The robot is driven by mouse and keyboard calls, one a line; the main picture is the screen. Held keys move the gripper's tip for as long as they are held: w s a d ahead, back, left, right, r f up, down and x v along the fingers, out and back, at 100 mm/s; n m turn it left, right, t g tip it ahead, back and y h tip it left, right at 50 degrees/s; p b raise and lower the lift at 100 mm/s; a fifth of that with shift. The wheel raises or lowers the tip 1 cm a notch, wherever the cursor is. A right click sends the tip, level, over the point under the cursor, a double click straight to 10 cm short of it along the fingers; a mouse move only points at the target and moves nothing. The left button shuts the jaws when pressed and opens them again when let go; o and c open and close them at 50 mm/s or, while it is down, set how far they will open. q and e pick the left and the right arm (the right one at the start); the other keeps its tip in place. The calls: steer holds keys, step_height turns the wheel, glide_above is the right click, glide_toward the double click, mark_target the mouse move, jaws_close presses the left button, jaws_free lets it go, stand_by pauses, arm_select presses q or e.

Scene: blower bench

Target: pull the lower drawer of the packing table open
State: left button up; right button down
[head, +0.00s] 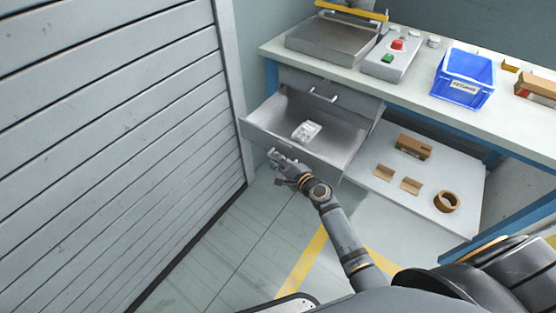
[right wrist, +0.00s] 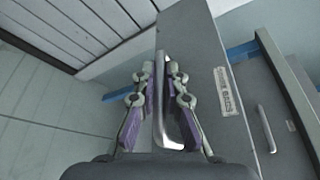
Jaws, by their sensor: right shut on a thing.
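The lower drawer (head: 341,133) of the packing table stands pulled well out in the head view, with its inside showing. A small clear packet (head: 306,131) lies in it. My right gripper (head: 278,160) is at the drawer's front, shut on its bar handle. In the right wrist view the handle (right wrist: 172,138) runs between the two fingers of my right gripper (right wrist: 163,78), against the grey drawer front (right wrist: 200,50). My left gripper is not in view.
The closed upper drawer (head: 345,99) sits above. A slatted grey shutter (head: 110,120) stands close on the left. A low shelf (head: 375,182) at the right holds cardboard pieces and a tape roll (head: 447,202). A blue bin (head: 465,78) stands on the tabletop. Floor in front is clear.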

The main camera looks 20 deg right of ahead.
mark_target(285, 154)
steer(key=w+d, duration=0.1)
steer(key=w+d+b, duration=0.1)
steer(key=d, duration=0.1)
steer(key=shift+w+f, duration=0.15)
steer(key=shift+w+d, duration=0.25)
steer(key=shift+d, duration=0.1)
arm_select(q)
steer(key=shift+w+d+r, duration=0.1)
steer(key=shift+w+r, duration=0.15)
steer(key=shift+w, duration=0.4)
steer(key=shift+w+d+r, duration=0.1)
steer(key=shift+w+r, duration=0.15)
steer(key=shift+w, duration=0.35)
arm_select(e)
steer(key=c, duration=1.4)
jaws_free()
steer(key=shift+s, duration=0.1)
steer(key=shift+s+d, duration=0.1)
steer(key=shift+s, duration=0.2)
steer(key=v, duration=1.1)
steer(key=shift+r, duration=0.25)
